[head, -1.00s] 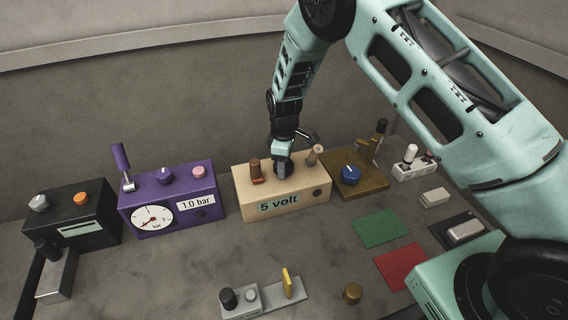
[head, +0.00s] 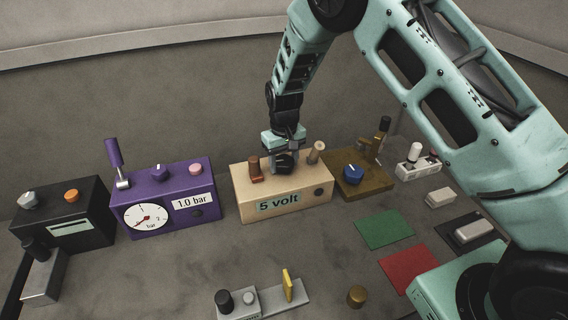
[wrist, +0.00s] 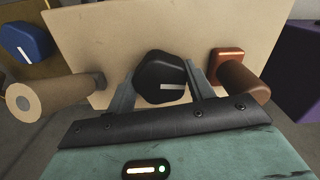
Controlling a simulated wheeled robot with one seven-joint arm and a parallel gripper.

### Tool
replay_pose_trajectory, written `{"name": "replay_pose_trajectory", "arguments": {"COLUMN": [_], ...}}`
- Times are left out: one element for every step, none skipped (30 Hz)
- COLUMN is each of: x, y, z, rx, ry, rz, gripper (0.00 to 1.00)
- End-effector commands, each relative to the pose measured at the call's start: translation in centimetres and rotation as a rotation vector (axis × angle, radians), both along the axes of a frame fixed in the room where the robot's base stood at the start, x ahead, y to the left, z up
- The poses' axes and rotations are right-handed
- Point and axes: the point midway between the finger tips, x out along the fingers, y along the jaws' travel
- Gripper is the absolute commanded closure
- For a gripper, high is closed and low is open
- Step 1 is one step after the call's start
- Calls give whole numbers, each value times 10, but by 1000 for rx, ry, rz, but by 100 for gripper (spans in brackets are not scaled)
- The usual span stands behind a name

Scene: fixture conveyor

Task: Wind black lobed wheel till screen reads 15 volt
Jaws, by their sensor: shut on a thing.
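The black lobed wheel (wrist: 160,80) sits on top of the beige box (head: 262,207), with a white mark on its face. The screen (head: 278,202) on the box's front reads "5 volt". My gripper (wrist: 162,84) is shut on the wheel, one finger on each side of it in the wrist view. In the head view my gripper (head: 284,158) comes down on the wheel from above and hides much of it.
A brown lever (head: 255,168) and a tan handle (head: 316,152) flank the wheel closely on the same box. The purple box (head: 150,190) stands to the left. A brown box with a blue knob (head: 353,170) stands to the right.

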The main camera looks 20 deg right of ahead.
Motion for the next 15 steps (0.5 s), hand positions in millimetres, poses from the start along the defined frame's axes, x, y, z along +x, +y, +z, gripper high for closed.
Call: {"name": "replay_pose_trajectory", "arguments": {"x": [1, 1, 1, 1, 1, 1, 1, 1, 1, 1, 1, 1, 1, 1, 1], "y": [0, 0, 0, 0, 1, 1, 0, 0, 0, 0, 0, 1, 1, 1, 1], "z": [0, 0, 0, 0, 0, 0, 0, 0, 1, 1, 1, 1, 1, 1, 1], "rx": [-1, -1, -1, 0, 0, 0, 0, 0, -1, -1, -1, 0, 0, 0, 0], "ry": [-2, -2, -2, -2, -2, -2, -3, -3, -3, -3, -3, -3, -3, -3, -3], "rz": [-42, -71, -108, -137, -166, -204, -233, -262, -300, -328, -356, -394, -422, -451, -489], "gripper": [70, 70, 70, 70, 70, 70, 70, 70, 70, 70, 70, 70, 70, 70, 70]}}
